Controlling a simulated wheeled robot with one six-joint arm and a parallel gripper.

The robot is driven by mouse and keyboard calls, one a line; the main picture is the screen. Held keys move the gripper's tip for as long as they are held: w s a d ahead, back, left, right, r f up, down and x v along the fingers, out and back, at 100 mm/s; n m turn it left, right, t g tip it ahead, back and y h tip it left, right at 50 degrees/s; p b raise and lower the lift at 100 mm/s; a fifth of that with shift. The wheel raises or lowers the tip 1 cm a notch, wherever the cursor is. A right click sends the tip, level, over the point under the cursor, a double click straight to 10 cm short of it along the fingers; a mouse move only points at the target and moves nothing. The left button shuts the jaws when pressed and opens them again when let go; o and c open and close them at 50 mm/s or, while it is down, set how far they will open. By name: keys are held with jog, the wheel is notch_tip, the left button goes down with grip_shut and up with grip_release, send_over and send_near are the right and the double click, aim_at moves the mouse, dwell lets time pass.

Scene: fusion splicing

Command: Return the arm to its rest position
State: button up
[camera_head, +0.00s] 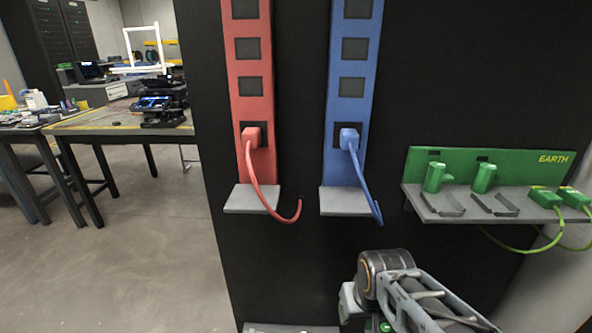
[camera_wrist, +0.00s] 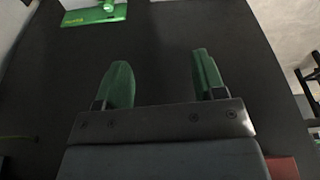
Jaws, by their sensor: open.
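My arm shows at the bottom right of the head view, low in front of the black panel. My gripper (camera_wrist: 157,82) shows in the wrist view with its two green fingers spread apart. Nothing is between the fingers. Black panel surface lies behind and around them. In the head view the gripper's fingertips cannot be made out clearly.
The black panel (camera_head: 290,260) carries a red socket strip (camera_head: 251,100) and a blue one (camera_head: 352,105), each with a plug and hanging cable. A green EARTH shelf (camera_head: 470,211) juts out above my arm at right. A workbench (camera_head: 100,123) stands at left; open floor lies before it.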

jog(key=w+p+v, duration=0.2)
jog(key=p+v, duration=0.8)
jog(key=w+r+p+v, duration=0.1)
jog(key=w+p+v, duration=0.2)
jog(key=p+v, duration=0.6)
jog(key=w+r+p+v, duration=0.1)
jog(key=w+p+v, duration=0.1)
jog(key=p+v, duration=0.8)
notch_tip(320, 180, up, 3)
jog(key=shift+s+a+f+t+p, duration=0.1)
jog(key=shift+s+a+t+p, duration=0.05)
jog(key=shift+s+t+p, duration=0.2)
jog(key=shift+w, duration=0.1)
